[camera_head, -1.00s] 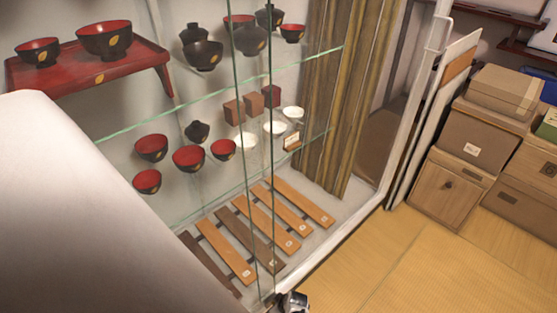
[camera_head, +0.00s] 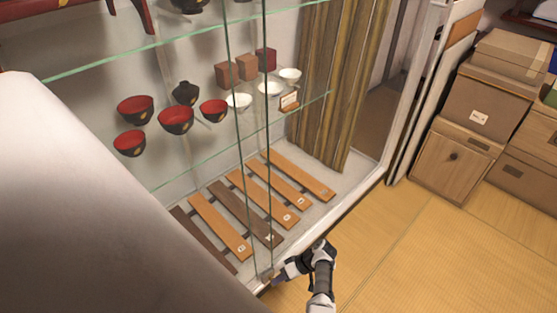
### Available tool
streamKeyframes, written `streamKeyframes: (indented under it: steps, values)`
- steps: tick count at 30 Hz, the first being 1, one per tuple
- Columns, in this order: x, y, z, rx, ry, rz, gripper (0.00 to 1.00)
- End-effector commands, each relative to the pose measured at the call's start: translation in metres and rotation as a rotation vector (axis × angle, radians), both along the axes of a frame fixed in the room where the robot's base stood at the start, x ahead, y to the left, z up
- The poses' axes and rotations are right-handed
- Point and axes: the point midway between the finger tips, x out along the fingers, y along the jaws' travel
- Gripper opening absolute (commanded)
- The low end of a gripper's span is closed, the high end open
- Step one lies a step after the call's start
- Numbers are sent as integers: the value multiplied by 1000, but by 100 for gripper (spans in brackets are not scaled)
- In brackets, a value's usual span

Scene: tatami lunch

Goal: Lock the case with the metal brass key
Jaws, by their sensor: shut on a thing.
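The glass display case (camera_head: 352,200) fills the left and middle of the view, with its glass panes meeting in upright edges near the centre. My gripper (camera_head: 276,278) is at the bottom front of the case, by the lower end of those edges. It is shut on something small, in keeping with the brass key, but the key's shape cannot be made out. A small brownish spot shows at the case's bottom edge beside the fingertips. I cannot tell whether it is the lock or part of the key, or whether the key is in a lock.
Inside the case are red-and-black bowls (camera_head: 176,120) on a glass shelf and wooden slats (camera_head: 220,227) on the floor. Cardboard and wooden boxes (camera_head: 455,160) stand at the right. The tatami floor (camera_head: 420,250) in front is clear.

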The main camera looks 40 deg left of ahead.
Motion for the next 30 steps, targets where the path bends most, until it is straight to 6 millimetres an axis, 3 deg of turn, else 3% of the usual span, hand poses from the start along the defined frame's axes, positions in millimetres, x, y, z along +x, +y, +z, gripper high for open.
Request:
streamKeyframes:
  steps: [1, 15, 30]
  values:
    - [3, 0, -12, 4, 45, -3, 0]
    - [8, 0, -18, 38, 482, 0, 0]
    - [8, -1, -16, 50, 668, 0, 0]
